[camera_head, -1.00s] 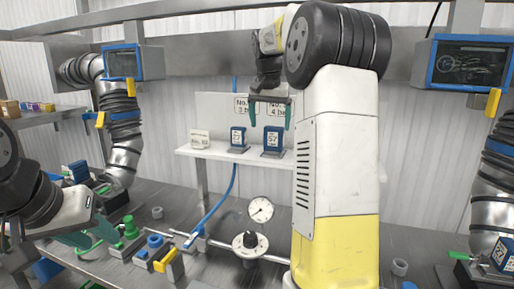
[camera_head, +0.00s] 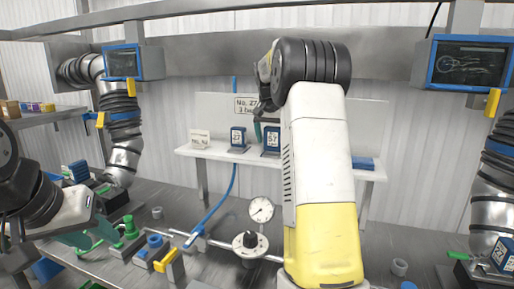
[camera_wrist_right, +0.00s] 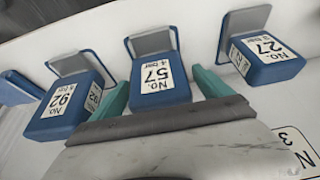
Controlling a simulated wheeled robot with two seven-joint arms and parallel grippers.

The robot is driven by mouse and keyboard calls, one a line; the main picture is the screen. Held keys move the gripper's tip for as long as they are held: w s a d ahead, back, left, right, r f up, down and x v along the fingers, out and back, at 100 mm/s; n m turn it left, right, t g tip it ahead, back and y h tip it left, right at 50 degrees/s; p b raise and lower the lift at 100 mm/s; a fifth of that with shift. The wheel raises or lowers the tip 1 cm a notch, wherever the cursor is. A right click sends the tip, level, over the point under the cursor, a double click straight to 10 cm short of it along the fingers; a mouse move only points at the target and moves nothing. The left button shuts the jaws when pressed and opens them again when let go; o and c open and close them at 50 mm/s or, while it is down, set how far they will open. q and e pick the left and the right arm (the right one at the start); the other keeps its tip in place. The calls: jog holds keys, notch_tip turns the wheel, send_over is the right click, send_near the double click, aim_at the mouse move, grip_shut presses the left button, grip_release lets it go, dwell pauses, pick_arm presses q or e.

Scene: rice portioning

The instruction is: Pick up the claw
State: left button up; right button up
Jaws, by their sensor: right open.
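I cannot tell which item is the claw. Blue blocks labelled No. 27 (camera_head: 238,137) and No. 57 (camera_head: 271,139) stand on grey holders on a white shelf. In the right wrist view, No. 57 (camera_wrist_right: 160,82) is in the middle, No. 27 (camera_wrist_right: 268,60) to its right and No. 92 (camera_wrist_right: 68,105) to its left. My right gripper (camera_wrist_right: 161,95) is open, its teal fingers on either side of No. 57; contact is unclear. In the head view one teal finger (camera_head: 257,131) shows; my arm hides the rest. My left gripper (camera_head: 83,237) is low at the left, its jaws unclear.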

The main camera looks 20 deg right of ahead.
jog(key=shift+c, duration=0.4)
jog(key=c, duration=1.8)
grip_shut()
jog(key=shift+r, duration=0.15)
